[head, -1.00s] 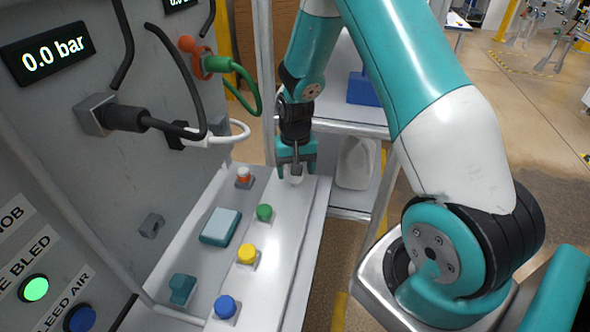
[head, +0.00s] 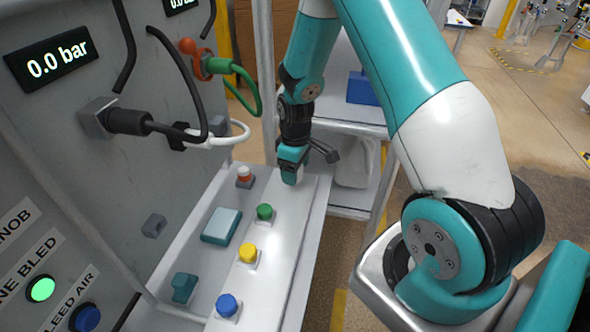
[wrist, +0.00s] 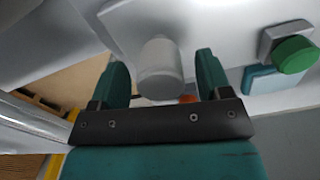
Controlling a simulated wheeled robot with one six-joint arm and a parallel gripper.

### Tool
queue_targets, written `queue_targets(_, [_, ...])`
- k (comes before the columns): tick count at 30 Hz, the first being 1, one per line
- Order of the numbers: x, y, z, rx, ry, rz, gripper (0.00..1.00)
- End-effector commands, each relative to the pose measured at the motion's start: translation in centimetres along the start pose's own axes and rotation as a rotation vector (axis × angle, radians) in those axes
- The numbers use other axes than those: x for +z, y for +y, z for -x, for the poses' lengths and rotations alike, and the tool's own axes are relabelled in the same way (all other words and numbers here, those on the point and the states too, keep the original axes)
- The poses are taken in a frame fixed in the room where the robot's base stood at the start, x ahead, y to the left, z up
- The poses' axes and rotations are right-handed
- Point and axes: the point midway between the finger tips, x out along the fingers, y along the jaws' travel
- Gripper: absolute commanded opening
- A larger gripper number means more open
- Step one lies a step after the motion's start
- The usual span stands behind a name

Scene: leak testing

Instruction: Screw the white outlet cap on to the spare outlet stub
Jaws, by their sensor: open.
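The white cap (wrist: 160,68) is a short pale cylinder standing on the light bench top. In the wrist view it sits between the two open fingers of my gripper (wrist: 160,80), with a gap on each side. In the head view my gripper (head: 291,172) points down at the far end of the bench and hides the cap. A small grey square fitting (head: 154,226) sticks out low on the grey panel; I cannot tell whether it is the spare outlet stub.
The bench (head: 279,262) carries green (head: 265,212), yellow (head: 248,253), blue (head: 228,306) and red-and-white (head: 245,176) caps on bases. A teal block (head: 221,225) lies left of them. Black, green and white hoses hang from the panel. A shelf (head: 350,213) stands behind.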

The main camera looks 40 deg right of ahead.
Motion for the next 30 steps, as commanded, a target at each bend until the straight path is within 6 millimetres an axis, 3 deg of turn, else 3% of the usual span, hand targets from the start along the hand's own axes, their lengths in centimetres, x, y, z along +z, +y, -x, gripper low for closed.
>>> queue_targets(9, [0.00, 0.02, 0.05, 0.000, 0.000, 0.473, 0.71])
queue_targets(18, [-0.01, 0.03, 0.00, 0.000, 0.000, 0.527, 0.71])
queue_targets(20, [0.00, 0.03, 0.00, 0.000, 0.000, 0.527, 0.60])
queue_targets(27, [0.00, 0.02, 0.00, 0.000, 0.000, 0.526, 0.05])
queue_targets(28, [0.00, 0.02, 0.00, 0.000, 0.000, 0.526, 0.00])
queue_targets(30, [0.00, 0.02, -0.01, 0.000, 0.000, 0.525, 0.00])
